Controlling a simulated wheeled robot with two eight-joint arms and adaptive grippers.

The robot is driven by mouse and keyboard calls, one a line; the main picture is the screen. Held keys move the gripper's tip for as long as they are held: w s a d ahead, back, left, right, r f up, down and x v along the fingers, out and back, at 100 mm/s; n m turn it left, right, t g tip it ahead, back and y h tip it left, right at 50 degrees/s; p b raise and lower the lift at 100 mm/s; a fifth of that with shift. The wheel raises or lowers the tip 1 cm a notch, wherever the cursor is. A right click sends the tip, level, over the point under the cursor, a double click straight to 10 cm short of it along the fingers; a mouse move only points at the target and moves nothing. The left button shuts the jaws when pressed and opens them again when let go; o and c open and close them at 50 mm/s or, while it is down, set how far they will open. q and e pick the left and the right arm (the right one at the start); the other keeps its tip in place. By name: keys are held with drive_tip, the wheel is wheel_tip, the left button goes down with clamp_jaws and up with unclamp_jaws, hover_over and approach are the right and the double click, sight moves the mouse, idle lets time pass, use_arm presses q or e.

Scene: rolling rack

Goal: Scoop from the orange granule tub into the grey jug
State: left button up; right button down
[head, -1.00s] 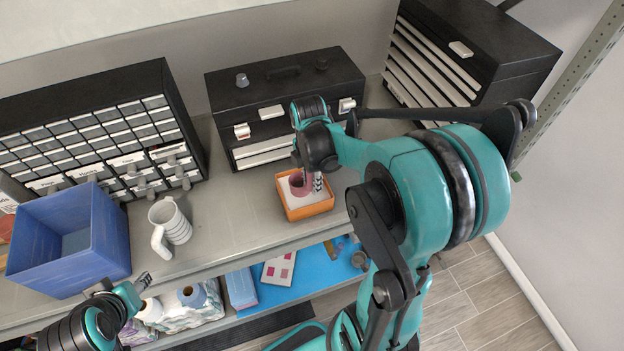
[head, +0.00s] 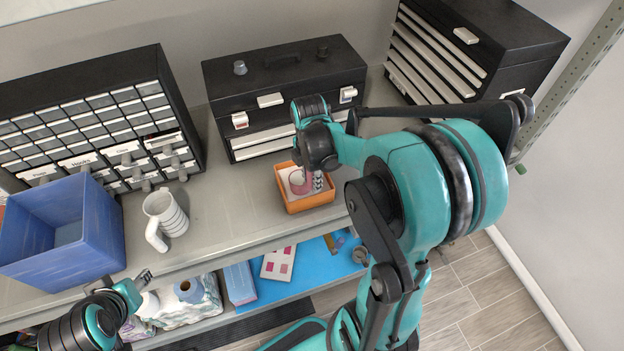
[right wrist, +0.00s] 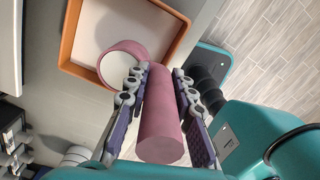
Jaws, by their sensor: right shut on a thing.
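The orange granule tub (head: 310,207) stands on the shelf in front of the black toolbox. It also shows in the right wrist view (right wrist: 68,40), with pale granules inside. My right gripper (head: 312,172) is above the tub, shut on the handle of a pink scoop (right wrist: 160,120). The scoop's round cup is inside the tub and its inside looks pale; whether it touches the granules is unclear. The grey jug (head: 167,213), pale with dark rings, stands upright to the left, its handle toward the front. My left gripper (head: 142,280) is low at the left, apart from everything; its fingers are too small to judge.
A blue bin (head: 95,245) stands left of the jug, before a drawer cabinet (head: 100,120). A black toolbox (head: 285,85) stands behind the tub. The shelf between jug and tub is clear. A lower shelf holds a blue mat (head: 310,268) and several items.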

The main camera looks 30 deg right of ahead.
drive_tip(key=shift+t, duration=0.5)
drive_tip(key=shift+r+p, duration=4.7)
drive_tip(key=shift+r, duration=1.55)
drive_tip(key=c, duration=1.9)
unclamp_jaws()
drive_tip(key=shift+c, duration=0.2)
clamp_jaws()
